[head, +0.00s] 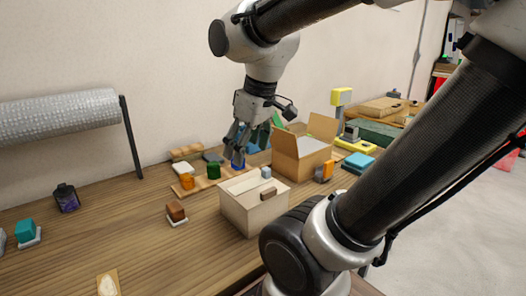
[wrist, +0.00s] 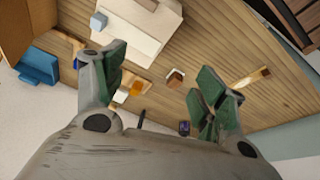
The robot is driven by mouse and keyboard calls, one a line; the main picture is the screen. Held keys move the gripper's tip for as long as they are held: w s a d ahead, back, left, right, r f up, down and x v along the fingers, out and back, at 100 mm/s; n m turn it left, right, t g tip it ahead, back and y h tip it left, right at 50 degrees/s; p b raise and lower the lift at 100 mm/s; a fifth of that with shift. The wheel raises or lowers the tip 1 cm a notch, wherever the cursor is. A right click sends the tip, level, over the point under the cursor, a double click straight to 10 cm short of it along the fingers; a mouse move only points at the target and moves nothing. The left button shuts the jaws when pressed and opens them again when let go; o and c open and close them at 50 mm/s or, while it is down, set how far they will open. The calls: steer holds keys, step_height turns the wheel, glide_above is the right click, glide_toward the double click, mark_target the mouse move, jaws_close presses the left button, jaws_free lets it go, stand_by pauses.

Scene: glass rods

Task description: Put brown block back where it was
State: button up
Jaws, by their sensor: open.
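The brown block (head: 175,209) sits on a small white pad (head: 178,222) on the wooden table, left of the cream box. In the wrist view the brown block (wrist: 175,77) lies beyond the gap between my fingers, well away from them. My gripper (head: 236,150) is high over the back of the table, above the wooden board with coloured cylinders. Its two green-padded fingers (wrist: 162,78) are spread in the wrist view, with nothing held between them.
The cream box (head: 250,212) stands right of the block, with an open cardboard box (head: 300,152) behind it. A wooden board (head: 210,182) holds orange, green and blue pieces. A dark bottle (head: 66,198) and a teal block (head: 25,230) stand left. The table left of the block is fairly clear.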

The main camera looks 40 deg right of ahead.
steer(key=s+m, duration=0.1)
steer(key=s, duration=0.1)
steer(key=s+d+m, duration=0.1)
steer(key=s+m, duration=0.1)
steer(key=shift+s+d+f+t, duration=0.1)
steer(key=shift+d+t, duration=0.1)
steer(key=shift+t, duration=0.2)
stand_by(0.9)
